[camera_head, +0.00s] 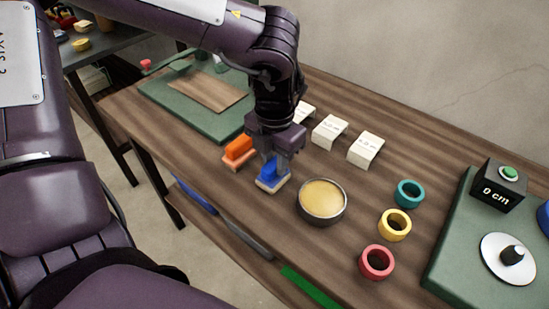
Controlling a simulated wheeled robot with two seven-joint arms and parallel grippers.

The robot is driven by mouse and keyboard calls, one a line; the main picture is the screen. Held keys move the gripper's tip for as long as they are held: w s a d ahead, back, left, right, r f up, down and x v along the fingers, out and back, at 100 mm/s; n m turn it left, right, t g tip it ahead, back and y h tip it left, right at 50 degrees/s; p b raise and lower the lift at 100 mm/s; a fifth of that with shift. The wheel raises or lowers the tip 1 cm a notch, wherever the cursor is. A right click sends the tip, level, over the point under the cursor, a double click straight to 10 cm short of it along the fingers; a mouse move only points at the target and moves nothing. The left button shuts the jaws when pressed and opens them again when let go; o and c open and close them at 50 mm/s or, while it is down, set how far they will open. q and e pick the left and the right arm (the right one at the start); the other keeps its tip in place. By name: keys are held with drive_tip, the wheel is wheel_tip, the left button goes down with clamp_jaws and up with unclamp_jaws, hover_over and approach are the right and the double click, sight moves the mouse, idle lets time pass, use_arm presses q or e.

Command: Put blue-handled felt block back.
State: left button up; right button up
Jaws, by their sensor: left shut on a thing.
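The blue-handled felt block (271,178) has a pale base and a blue grip. It is upright on or just above the wooden table, beside an orange-handled block. My left gripper (273,158) points straight down and is shut on its blue handle. I cannot tell whether the base touches the table. My right gripper does not show.
The orange-handled block (238,153) is close on the left. A round bowl of tan material (322,201) is close on the right. White blocks (330,131) line the back. Teal (409,193), yellow (394,225) and red (377,262) rings stand farther right. A green board (167,97) lies behind left.

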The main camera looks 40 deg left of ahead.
use_arm(q)
drive_tip(key=shift+f, duration=0.2)
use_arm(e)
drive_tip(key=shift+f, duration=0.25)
use_arm(q)
drive_tip(key=o, duration=1)
drive_tip(key=shift+c, duration=0.2)
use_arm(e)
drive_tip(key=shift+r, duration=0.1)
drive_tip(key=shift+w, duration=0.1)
use_arm(q)
drive_tip(key=shift+w+r, duration=0.1)
drive_tip(key=shift+r, duration=0.7)
wheel_tip(320, 180, up, 6)
drive_tip(key=shift+r, duration=0.15)
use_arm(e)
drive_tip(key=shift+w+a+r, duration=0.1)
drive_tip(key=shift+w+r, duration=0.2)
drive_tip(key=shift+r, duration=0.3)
